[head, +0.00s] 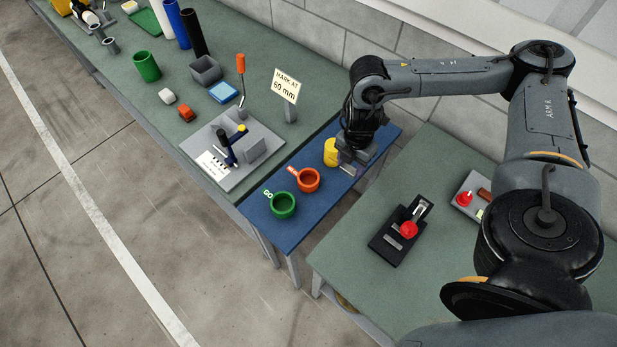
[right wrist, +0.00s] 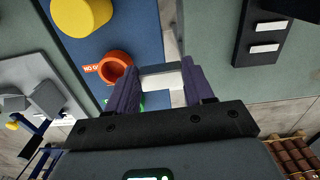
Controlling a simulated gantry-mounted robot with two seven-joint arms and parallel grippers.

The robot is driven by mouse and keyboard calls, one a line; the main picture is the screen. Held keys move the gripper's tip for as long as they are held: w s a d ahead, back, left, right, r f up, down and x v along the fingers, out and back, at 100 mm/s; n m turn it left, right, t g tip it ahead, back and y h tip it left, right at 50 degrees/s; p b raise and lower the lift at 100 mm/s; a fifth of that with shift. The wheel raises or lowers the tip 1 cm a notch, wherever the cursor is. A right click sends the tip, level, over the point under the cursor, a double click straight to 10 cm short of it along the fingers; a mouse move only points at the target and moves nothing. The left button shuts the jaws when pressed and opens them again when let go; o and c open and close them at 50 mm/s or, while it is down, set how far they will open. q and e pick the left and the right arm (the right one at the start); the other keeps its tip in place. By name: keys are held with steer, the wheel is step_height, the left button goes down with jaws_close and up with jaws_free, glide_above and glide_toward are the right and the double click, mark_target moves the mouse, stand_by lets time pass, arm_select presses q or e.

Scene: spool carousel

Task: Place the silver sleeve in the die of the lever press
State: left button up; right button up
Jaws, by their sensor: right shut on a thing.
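My right gripper (head: 352,165) is over the right end of the blue table, close beside the yellow cylinder. In the right wrist view, its purple fingers (right wrist: 160,80) are shut on a small pale silver piece, which I take for the silver sleeve (right wrist: 160,78). Its full shape is hidden between the fingers. A black device with a red ball knob and a metal lever (head: 400,232), which looks like the lever press, stands on the right green bench, apart from the gripper. Its die cannot be made out. My left gripper is not in view.
A yellow cylinder (head: 331,151), an orange cup (head: 308,179) and a green cup (head: 283,204) stand on the blue table. A grey fixture (head: 237,150) and a "MARK AT 60 mm" sign (head: 286,86) are on the left bench. A plate with a red knob (head: 466,198) lies right.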

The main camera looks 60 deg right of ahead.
steer(key=d+f, duration=0.2)
steer(key=b, duration=0.2)
glide_above(323, 169)
step_height(323, 169, down, 7)
steer(key=shift+f, duration=2)
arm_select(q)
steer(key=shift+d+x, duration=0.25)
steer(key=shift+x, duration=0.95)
arm_select(e)
steer(key=shift+f, duration=0.1)
steer(key=o, duration=1)
